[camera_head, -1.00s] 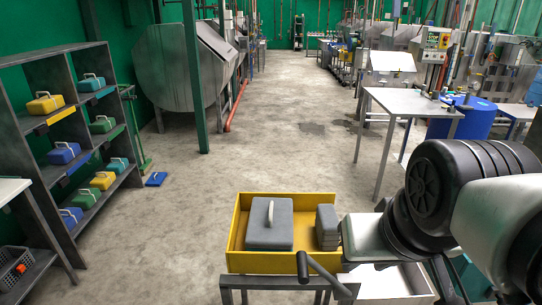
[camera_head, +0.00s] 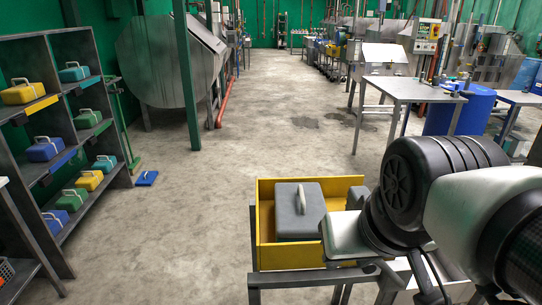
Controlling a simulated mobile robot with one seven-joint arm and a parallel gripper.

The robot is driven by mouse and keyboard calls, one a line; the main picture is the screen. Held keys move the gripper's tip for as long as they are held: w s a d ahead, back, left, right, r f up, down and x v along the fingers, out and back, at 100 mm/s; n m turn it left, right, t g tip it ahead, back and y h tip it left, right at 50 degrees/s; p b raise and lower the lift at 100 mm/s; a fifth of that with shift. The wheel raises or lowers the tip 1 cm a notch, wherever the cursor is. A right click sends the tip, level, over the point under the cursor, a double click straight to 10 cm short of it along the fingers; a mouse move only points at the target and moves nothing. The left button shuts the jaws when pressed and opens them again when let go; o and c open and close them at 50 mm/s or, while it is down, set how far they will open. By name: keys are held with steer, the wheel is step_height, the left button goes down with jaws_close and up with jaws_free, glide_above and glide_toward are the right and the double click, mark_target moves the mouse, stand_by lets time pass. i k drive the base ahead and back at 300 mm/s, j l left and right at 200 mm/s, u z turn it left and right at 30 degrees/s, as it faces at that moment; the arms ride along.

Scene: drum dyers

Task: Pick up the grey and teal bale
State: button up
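A grey bale (camera_head: 292,212) with a pale handle on top sits in a yellow tray (camera_head: 263,256) at the lower middle of the head view. Its lower edge looks slightly bluish, and I cannot make out a clear teal part. My gripper (camera_head: 343,238) is over the right part of the tray, beside the bale's right side. It hides that end of the tray. Its fingers are not clearly visible, so I cannot tell whether it is open or whether it touches the bale.
The tray rests on a dark metal stand (camera_head: 253,282). A shelf (camera_head: 103,95) with several coloured handled cases stands at the left. A blue case (camera_head: 147,178) lies on the floor. A steel table (camera_head: 400,90) and a blue drum (camera_head: 462,112) stand at the right. The middle floor is clear.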

mark_target(300, 210)
steer(key=i+u, duration=0.2)
steer(key=u, duration=0.25)
steer(key=i+l+u, duration=0.1)
steer(key=i+u, duration=0.15)
steer(key=u, duration=0.15)
